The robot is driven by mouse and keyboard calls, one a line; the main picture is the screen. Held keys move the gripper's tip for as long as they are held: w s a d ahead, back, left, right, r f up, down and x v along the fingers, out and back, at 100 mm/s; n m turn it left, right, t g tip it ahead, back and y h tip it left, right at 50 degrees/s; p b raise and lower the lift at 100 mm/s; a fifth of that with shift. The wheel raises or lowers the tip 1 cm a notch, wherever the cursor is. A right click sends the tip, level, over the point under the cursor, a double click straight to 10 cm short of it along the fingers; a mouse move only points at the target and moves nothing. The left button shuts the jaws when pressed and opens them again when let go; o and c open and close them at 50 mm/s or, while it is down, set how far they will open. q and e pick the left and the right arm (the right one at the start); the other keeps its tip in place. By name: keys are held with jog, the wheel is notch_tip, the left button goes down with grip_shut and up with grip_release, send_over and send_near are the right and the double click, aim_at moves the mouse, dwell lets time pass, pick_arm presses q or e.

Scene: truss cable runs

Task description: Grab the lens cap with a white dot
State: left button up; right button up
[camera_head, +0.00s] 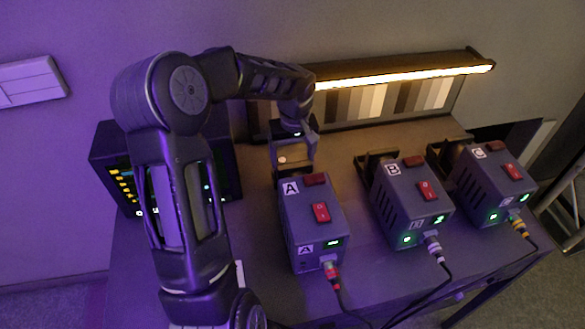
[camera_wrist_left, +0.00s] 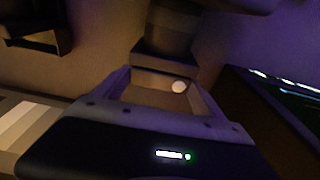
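The lens cap with the white dot (camera_head: 283,160) is at the rear end of box A (camera_head: 308,221). My left gripper (camera_head: 294,158) points down at the rear of box A. Its two fingers stand wide apart on either side of the dotted part. I cannot tell whether they touch it. The cap's outline is dim and partly hidden by the fingers. My right gripper is not in view.
Box B (camera_head: 412,200) and box C (camera_head: 493,185) stand to the right, with dark parts at their rears and cables in front. A dark unit with lit displays (camera_head: 118,180) stands left, behind my arm. A lit grey-scale panel (camera_head: 385,100) stands at the back.

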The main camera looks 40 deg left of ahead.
pick_arm(q)
jog(key=c, duration=1.4)
jog(key=shift+r, duration=0.2)
notch_tip(320, 180, up, 18)
jog(key=shift+f+b, duration=0.15)
jog(key=shift+b, duration=0.4)
